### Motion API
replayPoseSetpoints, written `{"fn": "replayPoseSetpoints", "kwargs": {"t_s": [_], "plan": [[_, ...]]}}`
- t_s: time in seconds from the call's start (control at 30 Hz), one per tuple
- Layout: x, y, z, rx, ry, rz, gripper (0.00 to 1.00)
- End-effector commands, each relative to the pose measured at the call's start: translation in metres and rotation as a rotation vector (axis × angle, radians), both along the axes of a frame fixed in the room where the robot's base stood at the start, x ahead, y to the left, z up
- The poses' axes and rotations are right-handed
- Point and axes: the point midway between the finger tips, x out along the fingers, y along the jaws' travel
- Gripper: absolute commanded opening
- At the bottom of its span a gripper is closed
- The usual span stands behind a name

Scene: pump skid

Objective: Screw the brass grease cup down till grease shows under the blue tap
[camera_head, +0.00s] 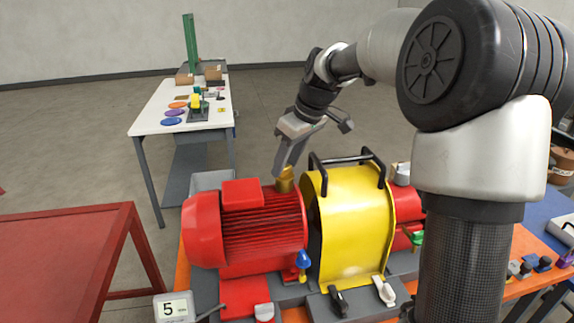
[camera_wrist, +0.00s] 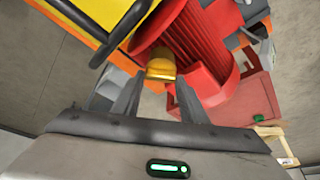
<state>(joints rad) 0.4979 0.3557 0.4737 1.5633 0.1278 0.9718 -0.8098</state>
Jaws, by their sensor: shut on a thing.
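The brass grease cup (camera_head: 286,179) stands at the right end of the red motor (camera_head: 262,227), beside the yellow guard (camera_head: 350,228). My gripper (camera_head: 281,172) reaches down to it from above, its fingers at the cup. In the wrist view the cup (camera_wrist: 161,65) shows at the tips of my gripper (camera_wrist: 156,82), with a finger on each side; the jaws are shut on it. The blue tap (camera_head: 304,259) is low at the front right of the motor. I cannot make out any grease under it.
The guard's black handles (camera_head: 347,160) rise close to the right of my gripper. A red table (camera_head: 70,250) stands at left. A white table (camera_head: 180,108) with coloured discs stands behind. A white-handled tap (camera_head: 384,291) is at the front.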

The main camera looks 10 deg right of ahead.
Motion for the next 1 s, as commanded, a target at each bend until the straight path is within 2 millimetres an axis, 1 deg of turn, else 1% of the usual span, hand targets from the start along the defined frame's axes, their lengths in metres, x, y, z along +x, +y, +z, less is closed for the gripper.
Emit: {"fn": "replayPoseSetpoints", "kwargs": {"t_s": [0.3, 0.5, 0.73, 1.0], "plan": [[-0.0011, 0.003, 0.0001, -0.002, -0.003, -0.259, 0.17], [-0.0015, 0.0035, 0.0003, -0.001, -0.001, -0.385, 0.17], [-0.0014, 0.0039, 0.0006, 0.0, -0.001, -0.473, 0.17], [-0.0013, 0.0034, 0.0007, 0.0, -0.001, -0.507, 0.17]]}}
